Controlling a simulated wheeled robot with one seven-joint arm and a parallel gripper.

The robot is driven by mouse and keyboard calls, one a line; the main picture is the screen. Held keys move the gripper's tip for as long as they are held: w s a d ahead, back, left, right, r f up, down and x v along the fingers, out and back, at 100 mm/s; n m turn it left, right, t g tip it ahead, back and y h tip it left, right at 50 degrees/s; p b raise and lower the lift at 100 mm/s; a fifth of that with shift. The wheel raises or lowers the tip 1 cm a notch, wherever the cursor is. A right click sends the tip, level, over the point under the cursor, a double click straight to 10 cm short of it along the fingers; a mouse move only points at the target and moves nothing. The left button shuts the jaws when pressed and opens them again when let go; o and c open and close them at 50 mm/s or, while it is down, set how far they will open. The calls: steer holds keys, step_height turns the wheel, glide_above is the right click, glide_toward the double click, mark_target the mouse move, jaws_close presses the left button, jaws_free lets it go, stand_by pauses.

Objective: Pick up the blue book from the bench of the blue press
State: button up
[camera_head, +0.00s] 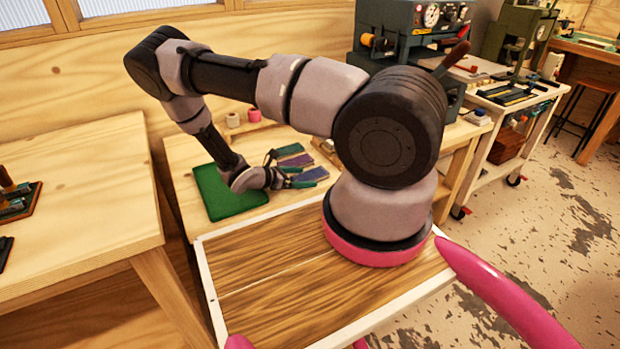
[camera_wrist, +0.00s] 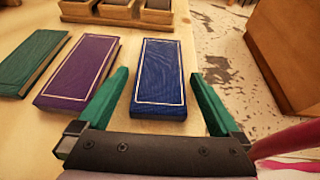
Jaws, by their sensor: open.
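The blue book (camera_wrist: 160,76) lies flat on the wooden bench (camera_wrist: 140,155), with a thin pale border line on its cover. In the wrist view my gripper (camera_wrist: 160,80) is open and empty, with one green finger on each side of the book's near half. A gap shows between the book and each finger; the exact height is unclear. In the head view my gripper (camera_head: 286,172) reaches down at the near end of the books, and the blue book (camera_head: 309,174) is partly hidden by a finger. The blue press (camera_head: 405,30) stands farther back on the right.
A purple book (camera_wrist: 80,72) lies close left of the blue one, and a green book (camera_wrist: 30,60) beyond it. Small wooden boxes (camera_wrist: 110,12) stand behind. A green mat (camera_head: 222,200) lies left of my gripper. Right of the blue book is bare bench, then its edge.

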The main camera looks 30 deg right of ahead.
steer(key=shift+r, duration=0.1)
steer(key=c, duration=1.4)
